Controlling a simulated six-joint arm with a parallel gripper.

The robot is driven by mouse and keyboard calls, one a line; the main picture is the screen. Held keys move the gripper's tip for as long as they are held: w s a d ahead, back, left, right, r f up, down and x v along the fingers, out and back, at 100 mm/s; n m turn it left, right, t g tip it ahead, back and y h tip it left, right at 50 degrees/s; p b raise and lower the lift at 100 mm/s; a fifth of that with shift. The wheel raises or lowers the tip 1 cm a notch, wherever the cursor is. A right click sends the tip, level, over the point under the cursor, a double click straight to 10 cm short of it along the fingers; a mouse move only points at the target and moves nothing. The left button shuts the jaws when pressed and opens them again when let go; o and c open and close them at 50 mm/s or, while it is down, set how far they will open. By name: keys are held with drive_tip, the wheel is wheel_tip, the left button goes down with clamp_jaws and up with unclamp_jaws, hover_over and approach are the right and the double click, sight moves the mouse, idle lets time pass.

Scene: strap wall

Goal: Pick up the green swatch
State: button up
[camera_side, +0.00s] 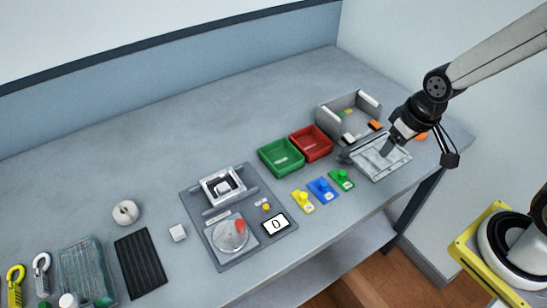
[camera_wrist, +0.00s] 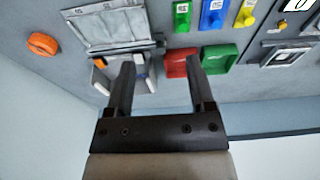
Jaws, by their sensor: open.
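The green swatch (camera_side: 342,179) is a small flat plate with a green knob and a pale label. It lies on the grey bench at the right end of a row with the blue swatch (camera_side: 322,189) and the yellow swatch (camera_side: 302,200). In the wrist view the green swatch (camera_wrist: 182,17) is near the top edge, beyond the fingertips. My gripper (camera_side: 390,151) is to the right of it, over the hinged grey tray (camera_side: 378,165). In the wrist view my gripper (camera_wrist: 160,60) is open, with nothing between its two dark fingers.
A green bin (camera_side: 281,157) and a red bin (camera_side: 311,143) stand behind the swatches. A grey box with white handles (camera_side: 330,121) is behind the tray. A scale (camera_side: 200,208) is left of the swatches.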

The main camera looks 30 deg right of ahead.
drive_tip(key=n+g, duration=0.2)
drive_tip(key=n, duration=1.8)
hover_over(343, 172)
wheel_tip(343, 172, down, 7)
drive_tip(key=shift+s+a+f, duration=0.1)
drive_tip(key=shift+f, duration=0.1)
drive_tip(key=shift+f, duration=1.3)
drive_tip(key=shift+f, duration=2.6)
